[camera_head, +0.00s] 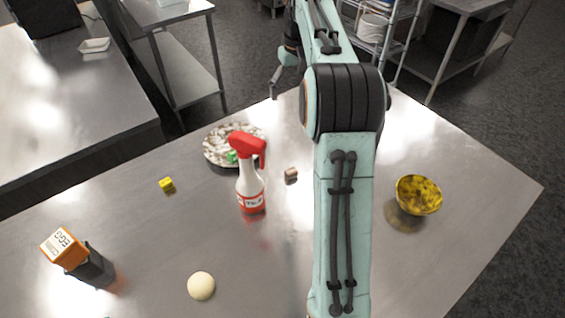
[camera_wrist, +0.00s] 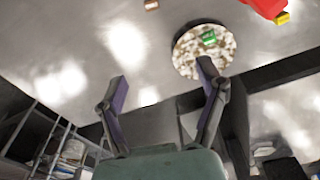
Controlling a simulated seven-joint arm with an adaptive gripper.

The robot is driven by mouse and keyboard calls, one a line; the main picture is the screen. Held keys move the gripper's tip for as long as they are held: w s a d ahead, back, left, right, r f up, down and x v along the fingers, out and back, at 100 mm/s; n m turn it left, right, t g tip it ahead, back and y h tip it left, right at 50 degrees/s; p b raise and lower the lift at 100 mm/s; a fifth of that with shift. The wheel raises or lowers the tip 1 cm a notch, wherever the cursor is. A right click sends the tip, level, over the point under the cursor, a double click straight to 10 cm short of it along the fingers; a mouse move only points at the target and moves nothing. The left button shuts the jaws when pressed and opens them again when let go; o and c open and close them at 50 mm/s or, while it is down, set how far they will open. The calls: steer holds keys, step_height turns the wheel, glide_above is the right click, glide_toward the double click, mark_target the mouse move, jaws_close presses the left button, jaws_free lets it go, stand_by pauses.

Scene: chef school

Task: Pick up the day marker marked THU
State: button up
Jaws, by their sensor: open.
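Three small blocks could be day markers, but I can read no THU on any. A yellow block (camera_head: 167,185) lies on the steel table, left of the plate. A brown block (camera_head: 291,174) lies right of the spray bottle. A green block (camera_head: 232,157) sits on the speckled plate (camera_head: 212,152), partly hidden by the bottle. The wrist view shows the green (camera_wrist: 209,38), brown (camera_wrist: 151,4) and yellow (camera_wrist: 283,18) blocks. My gripper (camera_wrist: 162,80) is open and empty, beyond the table's far edge in the head view, apart from all blocks.
A red-and-white spray bottle (camera_head: 250,188) stands upright before the plate. A yellow bowl (camera_head: 418,195) is at right. The table's middle front is mostly clear.

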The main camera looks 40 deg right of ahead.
mark_target(291, 171)
steer(key=f, duration=1)
steer(key=d+f, duration=0.1)
steer(key=f, duration=0.9)
steer(key=w+f, duration=0.1)
steer(key=f, duration=0.9)
steer(key=shift+d+f, duration=0.15)
steer(key=shift+d, duration=0.25)
steer(key=c, duration=1)
